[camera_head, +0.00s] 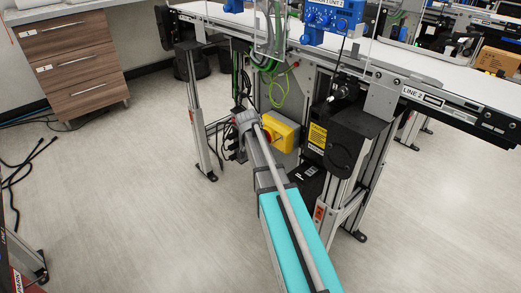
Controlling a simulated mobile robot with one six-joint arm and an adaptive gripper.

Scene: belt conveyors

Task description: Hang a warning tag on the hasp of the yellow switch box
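The yellow switch box (284,131) is mounted low under the conveyor, near the middle of the view. A dark reddish part shows on its front, partly behind my arm. The hasp is too small or hidden to make out. My arm reaches up from the bottom edge, and its grey far end stands just left of the box in the picture. My gripper cannot be made out; the arm's far end seems to hide it. No separate warning tag can be made out.
A black drive housing (345,142) with a yellow label sits right of the box. Conveyor legs (196,125) stand on both sides. Green cables (277,88) hang above. A wooden drawer cabinet (73,60) stands back left.

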